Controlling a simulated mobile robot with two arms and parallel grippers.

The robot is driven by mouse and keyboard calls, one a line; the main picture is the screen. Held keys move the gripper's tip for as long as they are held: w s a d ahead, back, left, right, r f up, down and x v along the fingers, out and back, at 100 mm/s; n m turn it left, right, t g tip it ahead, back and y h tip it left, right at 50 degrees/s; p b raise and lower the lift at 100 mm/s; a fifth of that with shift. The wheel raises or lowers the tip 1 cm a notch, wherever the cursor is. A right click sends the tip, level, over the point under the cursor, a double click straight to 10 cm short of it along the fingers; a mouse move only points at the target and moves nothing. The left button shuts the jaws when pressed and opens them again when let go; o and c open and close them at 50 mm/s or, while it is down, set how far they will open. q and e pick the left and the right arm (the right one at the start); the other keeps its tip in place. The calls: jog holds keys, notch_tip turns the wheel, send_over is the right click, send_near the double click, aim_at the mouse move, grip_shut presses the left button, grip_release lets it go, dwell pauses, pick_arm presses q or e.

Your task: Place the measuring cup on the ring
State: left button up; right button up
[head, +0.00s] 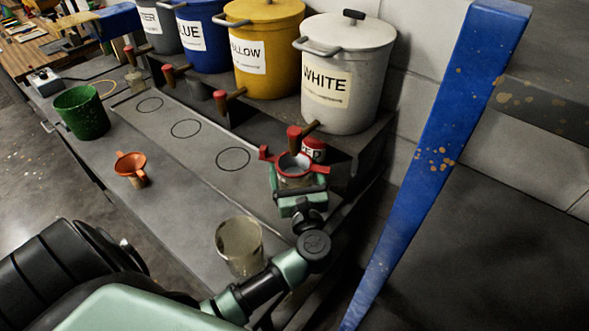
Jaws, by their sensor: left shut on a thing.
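My left gripper (297,201) reaches in from the lower left and is shut on a red-rimmed cup (293,166) with red side arms. It is held at the front of the shelf, below the white bucket. The jaws hide most of its lower body, and I cannot tell whether it touches the bench. A clear, brownish measuring cup (239,246) stands upright on the bench, left of my forearm. Three thin black rings are drawn on the bench: a near one (233,159), a middle one (185,128) and a far one (149,104). All three are empty. My right gripper is out of view.
White (346,80), yellow (265,45) and blue (204,40) buckets stand on a raised shelf, with red-tipped taps jutting forward. A green bucket (82,112) and an orange funnel-like cup (130,168) stand at left. A blue post (440,150) rises at right.

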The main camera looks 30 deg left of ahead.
pick_arm(q)
jog(key=shift+f, duration=0.25)
jog(key=o, duration=1.6)
jog(key=shift+r, duration=0.1)
jog(key=shift+r, duration=0.1)
jog(key=shift+s+d, duration=0.1)
jog(key=b+v, duration=0.4)
jog(key=v, duration=0.7)
jog(key=shift+s+d+r+b, duration=0.15)
jog(key=shift+s+d+b, duration=0.15)
jog(key=shift+b, duration=0.1)
